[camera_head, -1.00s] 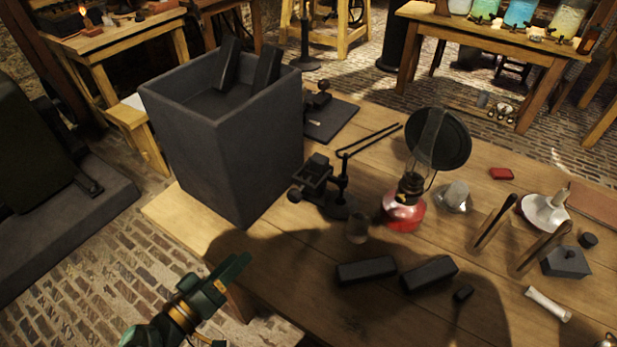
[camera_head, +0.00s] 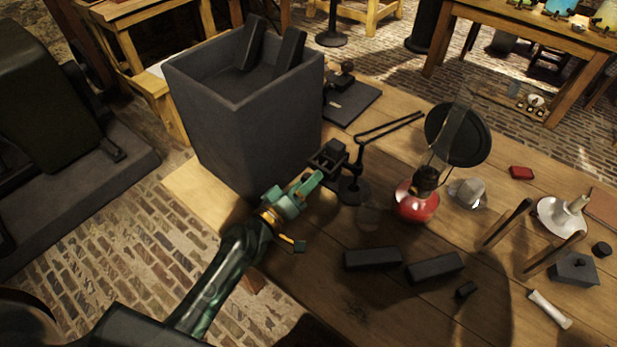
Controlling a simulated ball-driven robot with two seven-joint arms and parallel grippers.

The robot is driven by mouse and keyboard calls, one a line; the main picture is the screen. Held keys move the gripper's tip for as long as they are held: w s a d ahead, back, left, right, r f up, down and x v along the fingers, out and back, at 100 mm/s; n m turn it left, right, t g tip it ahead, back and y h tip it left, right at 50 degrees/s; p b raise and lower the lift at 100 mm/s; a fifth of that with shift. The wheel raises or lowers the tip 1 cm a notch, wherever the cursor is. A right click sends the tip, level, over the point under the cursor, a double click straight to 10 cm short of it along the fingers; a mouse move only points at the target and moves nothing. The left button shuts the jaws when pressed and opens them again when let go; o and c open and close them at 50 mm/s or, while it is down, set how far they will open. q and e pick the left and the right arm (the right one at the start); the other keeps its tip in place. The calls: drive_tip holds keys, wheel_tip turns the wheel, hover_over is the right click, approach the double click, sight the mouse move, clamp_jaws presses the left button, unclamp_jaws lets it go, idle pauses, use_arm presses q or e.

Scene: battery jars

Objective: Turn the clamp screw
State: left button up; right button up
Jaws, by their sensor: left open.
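A dark metal clamp (camera_head: 329,156) sits on a small black stand (camera_head: 354,190) beside the big grey box on the wooden table. The clamp's screw is small and dark, and I cannot clearly pick it out; it may be partly hidden by my gripper. My left gripper (camera_head: 302,188), green with brass-coloured parts, comes in from the lower left. Its fingers are open and empty, just in front of and below the clamp. I cannot tell if they touch it. My right gripper is not in view.
The tall grey box (camera_head: 245,125) stands left of the clamp. A glass cup (camera_head: 368,215) and a red lamp (camera_head: 416,204) with a dark round reflector (camera_head: 460,135) stand to the right. Two black blocks (camera_head: 373,258) lie nearer the front. The table (camera_head: 320,300) is bare at its front left.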

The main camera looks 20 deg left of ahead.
use_arm(q)
drive_tip(key=shift+w+d, duration=0.2)
drive_tip(key=shift+w, duration=0.45)
drive_tip(key=c, duration=1)
drive_tip(key=shift+n, duration=0.3)
